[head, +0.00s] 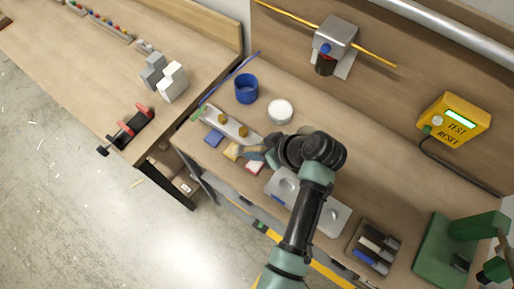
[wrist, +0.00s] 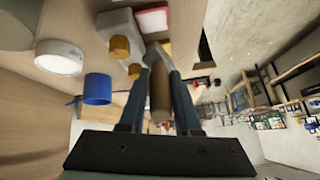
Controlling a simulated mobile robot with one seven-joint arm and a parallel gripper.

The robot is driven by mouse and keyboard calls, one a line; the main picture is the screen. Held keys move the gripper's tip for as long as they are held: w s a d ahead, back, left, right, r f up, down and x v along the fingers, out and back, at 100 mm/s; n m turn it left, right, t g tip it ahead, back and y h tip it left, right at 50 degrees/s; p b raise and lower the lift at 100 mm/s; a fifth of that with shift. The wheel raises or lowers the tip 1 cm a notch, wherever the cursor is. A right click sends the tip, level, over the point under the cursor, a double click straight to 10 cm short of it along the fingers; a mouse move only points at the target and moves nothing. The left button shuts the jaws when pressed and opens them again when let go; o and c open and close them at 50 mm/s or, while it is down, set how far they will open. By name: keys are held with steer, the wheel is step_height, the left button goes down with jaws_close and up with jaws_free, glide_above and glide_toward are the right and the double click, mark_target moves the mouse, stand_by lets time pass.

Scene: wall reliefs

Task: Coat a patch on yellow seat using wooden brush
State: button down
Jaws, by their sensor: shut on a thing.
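The yellow seat (head: 231,151) is a small flat square on the bench, between a blue square (head: 213,138) and a red-and-white square (head: 254,166). My gripper (head: 258,152) is low over the bench, just right of the yellow seat. In the wrist view my gripper (wrist: 160,78) is shut on the wooden brush (wrist: 160,95), whose brown handle lies between the two fingers. The brush's head end is partly hidden, and I cannot tell if it touches the seat. The red-and-white square also shows in the wrist view (wrist: 153,20).
A pale metal plate with two yellow blocks (head: 222,118) lies behind the squares. A blue cup (head: 246,88) and a white round tin (head: 279,110) stand further back. A grey metal plate (head: 330,213) and a dark tray (head: 372,248) are to the right.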

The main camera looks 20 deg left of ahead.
mark_target(257, 147)
steer(key=shift+f+b, duration=0.55)
steer(key=shift+f, duration=0.25)
steer(key=shift+w+a, duration=0.25)
steer(key=shift+a, duration=0.8)
steer(key=shift+w+a, duration=0.2)
steer(key=shift+a, duration=0.8)
steer(key=shift+r, duration=0.15)
steer(key=shift+s+d+p, duration=0.15)
steer(key=shift+s+d, duration=0.05)
steer(key=shift+d, duration=0.35)
steer(key=shift+s+d+p, duration=0.15)
steer(key=shift+d, duration=0.35)
steer(key=shift+s+d+r, duration=0.1)
steer(key=shift+s+d, duration=0.05)
steer(key=shift+d, duration=0.9)
step_height(257, 147, up, 6)
steer(key=p, duration=0.5)
steer(key=shift+r, duration=0.1)
